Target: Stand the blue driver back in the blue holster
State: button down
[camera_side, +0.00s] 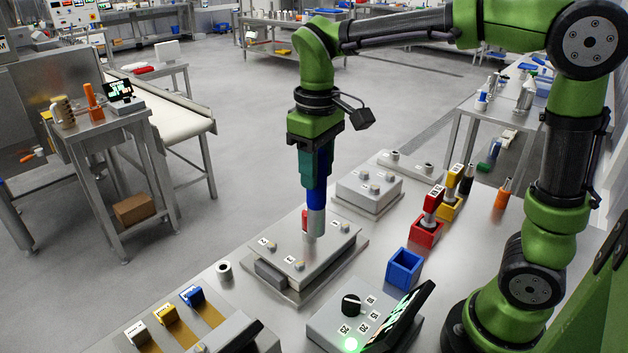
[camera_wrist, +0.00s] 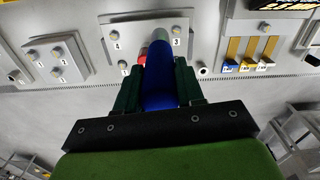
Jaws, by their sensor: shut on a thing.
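My gripper (camera_side: 314,172) is shut on the blue driver (camera_side: 317,194), which hangs upright with its grey nose down. The driver also shows between the fingers in the wrist view (camera_wrist: 160,92). Its nose is over the grey plate (camera_side: 337,250) with numbered screws; I cannot tell whether the tip touches it. The blue holster (camera_side: 405,268) is an open, empty square box on the table, to the right of the plate and apart from the gripper.
Red (camera_side: 427,231) and yellow (camera_side: 449,207) holsters with drivers stand behind the blue one. A dial box with a tilted screen (camera_side: 400,315) is in front. A small red part (camera_side: 305,219) is beside the driver's nose. A second plate (camera_side: 368,190) lies behind.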

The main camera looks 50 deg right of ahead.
jog(key=s+d+f+m, duration=0.2)
jog(key=s+d+m, duration=0.1)
jog(key=s+d, duration=0.8)
jog(key=s, duration=0.3)
jog(key=shift+s+d+f+m, duration=0.15)
jog(key=shift+s+d+m, duration=0.1)
jog(key=shift+d+m, duration=0.1)
jog(key=shift+f, duration=0.15)
jog(key=shift+f, duration=1.6)
notch_tip(320, 180, down, 7)
dwell(2.4)
jog(key=shift+r, duration=0.1)
jog(key=c, duration=0.6)
grip_release()
